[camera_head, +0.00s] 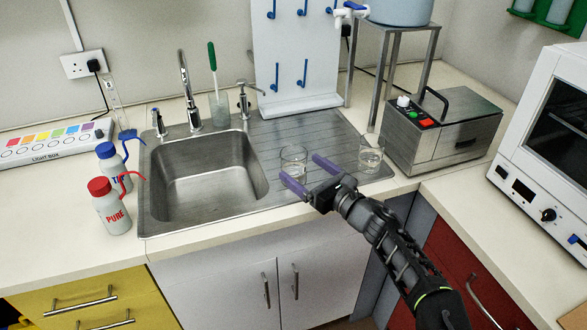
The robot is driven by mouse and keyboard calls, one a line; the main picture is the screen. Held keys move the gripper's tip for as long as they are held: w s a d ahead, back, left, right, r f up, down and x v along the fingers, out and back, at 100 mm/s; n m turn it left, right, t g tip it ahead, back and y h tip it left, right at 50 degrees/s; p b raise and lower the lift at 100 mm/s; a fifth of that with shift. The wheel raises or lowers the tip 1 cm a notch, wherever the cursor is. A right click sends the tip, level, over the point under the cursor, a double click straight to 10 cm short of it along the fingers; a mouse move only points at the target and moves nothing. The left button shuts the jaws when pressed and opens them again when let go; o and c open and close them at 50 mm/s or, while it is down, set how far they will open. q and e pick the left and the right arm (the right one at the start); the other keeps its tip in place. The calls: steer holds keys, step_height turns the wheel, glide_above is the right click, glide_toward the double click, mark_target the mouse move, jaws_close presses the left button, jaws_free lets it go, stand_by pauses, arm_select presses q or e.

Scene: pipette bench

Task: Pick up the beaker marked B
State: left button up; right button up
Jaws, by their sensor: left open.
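Two clear glass beakers stand on the steel drainboard of the sink. One beaker (293,158) is right of the basin, and the other beaker (371,152) is farther right, near the metal bath. No letter is readable on either, so I cannot tell which is B. My left gripper (299,167) is open, with its two purple fingers pointing toward the left-hand beaker. The fingertips are at its near side, one overlapping its lower edge in the picture. I cannot tell whether they touch it. My right gripper is not in view.
The sink basin (205,182) lies left of the beakers. A white pegboard (296,50) stands behind. A metal bath (440,130) and a white oven (550,135) are at right. Blue-capped (112,163) and red-capped (110,207) wash bottles stand left of the basin.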

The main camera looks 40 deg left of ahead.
mark_target(286, 156)
arm_select(q)
steer(key=shift+p+x, duration=0.8)
steer(key=shift+x, duration=1.85)
steer(key=c, duration=1.5)
